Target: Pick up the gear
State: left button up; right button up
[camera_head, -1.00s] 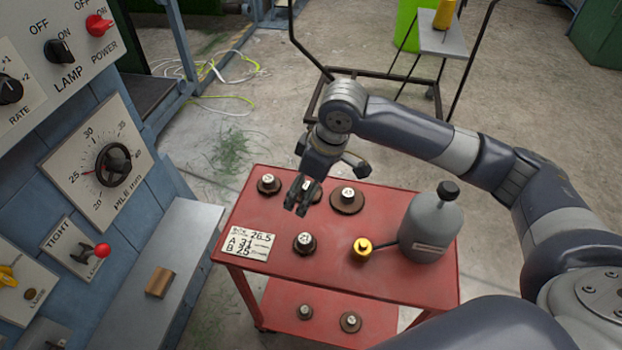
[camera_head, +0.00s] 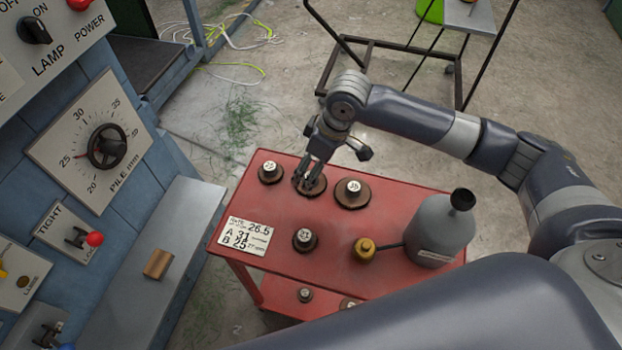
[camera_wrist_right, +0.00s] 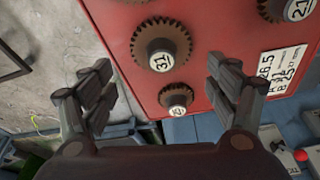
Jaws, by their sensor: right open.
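Several brown toothed gears with dark hubs and white number tags sit on the red cart's top. The middle back gear (camera_head: 314,190) appears in the right wrist view as the gear tagged 31 (camera_wrist_right: 161,47). My right gripper (camera_head: 309,177) is open over it, partly hiding it in the head view. In the wrist view, the open fingers (camera_wrist_right: 160,75) stand on either side of its line, with nothing between them. A smaller gear (camera_head: 270,173) is at the back left, a larger one (camera_head: 352,193) at the back right, and another (camera_head: 305,239) in front. My left gripper is not in view.
The red cart (camera_head: 320,270) also holds a handwritten card (camera_head: 243,236), a yellow-brass knobbed piece (camera_head: 364,249) and a grey oil can (camera_head: 440,232). A lower shelf carries more gears. A blue machine panel with a dial (camera_head: 105,147) stands at the left.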

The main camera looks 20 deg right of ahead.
aim_at(320, 186)
jog(key=x, duration=0.3)
jog(key=shift+s+f, duration=0.3)
jog(key=shift+f, duration=0.1)
jog(key=shift+w+f, duration=0.15)
jog(key=shift+f, duration=0.3)
jog(key=c, duration=1.2)
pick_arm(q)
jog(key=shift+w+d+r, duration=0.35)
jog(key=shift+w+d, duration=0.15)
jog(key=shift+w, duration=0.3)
pick_arm(e)
jog(key=shift+r, duration=0.1)
